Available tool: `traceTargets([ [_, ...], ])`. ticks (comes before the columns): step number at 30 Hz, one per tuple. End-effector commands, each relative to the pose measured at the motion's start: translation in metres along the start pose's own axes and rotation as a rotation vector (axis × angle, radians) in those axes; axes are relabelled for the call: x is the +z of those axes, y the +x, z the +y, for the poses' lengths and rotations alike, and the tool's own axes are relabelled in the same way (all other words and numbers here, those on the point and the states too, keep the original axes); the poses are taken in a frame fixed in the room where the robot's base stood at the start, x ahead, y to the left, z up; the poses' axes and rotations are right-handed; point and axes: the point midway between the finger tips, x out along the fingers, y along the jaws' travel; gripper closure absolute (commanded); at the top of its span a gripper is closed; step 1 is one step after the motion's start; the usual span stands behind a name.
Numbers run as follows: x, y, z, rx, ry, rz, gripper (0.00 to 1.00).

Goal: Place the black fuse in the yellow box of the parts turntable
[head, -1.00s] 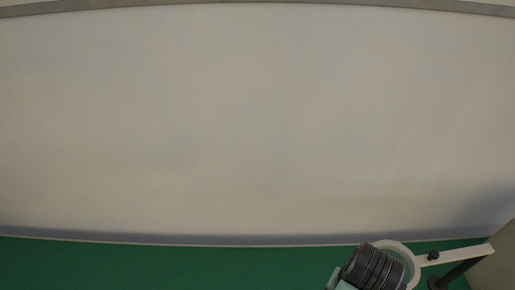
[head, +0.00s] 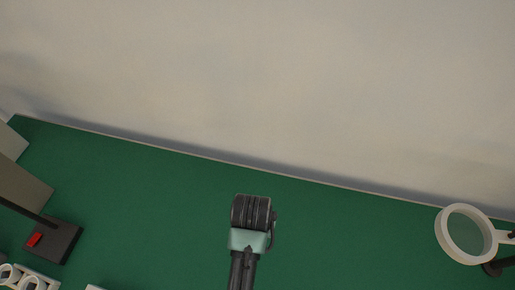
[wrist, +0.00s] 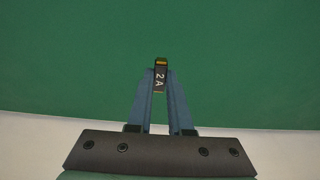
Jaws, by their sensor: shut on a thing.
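The black fuse (wrist: 160,76) shows in the wrist view, with "2 A" on its side and a yellow band at its far end. My gripper (wrist: 160,88) is shut on it, with the two blue fingers on either side of it. Green surface lies beyond the fuse. In the head view my wrist and arm stand over the green bench at the lower middle, and the fingers and fuse are hidden there. The parts turntable and its yellow box are not in view.
A magnifier ring (head: 466,235) stands at the right of the green bench (head: 150,190). A dark base with a red switch (head: 35,240) and a white rack with rings (head: 30,279) are at the lower left. A pale wall (head: 280,90) closes the back. The bench middle is clear.

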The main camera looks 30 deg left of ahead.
Motion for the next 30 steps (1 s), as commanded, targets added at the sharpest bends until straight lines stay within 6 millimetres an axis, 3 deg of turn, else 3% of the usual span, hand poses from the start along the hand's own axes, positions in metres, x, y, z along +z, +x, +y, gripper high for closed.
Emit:
traceTargets([
  [12, 0.008, 0.048, 0.001, 0.0, 0.001, -0.002, 1.0],
  [24, 0.008, 0.054, 0.001, 0.0, 0.001, 0.001, 1.0],
  [25, 0.008, 0.054, 0.001, 0.0, 0.002, 0.001, 0.8],
  [30, 0.008, 0.053, 0.001, 0.0, 0.001, 0.001, 0.52],
])
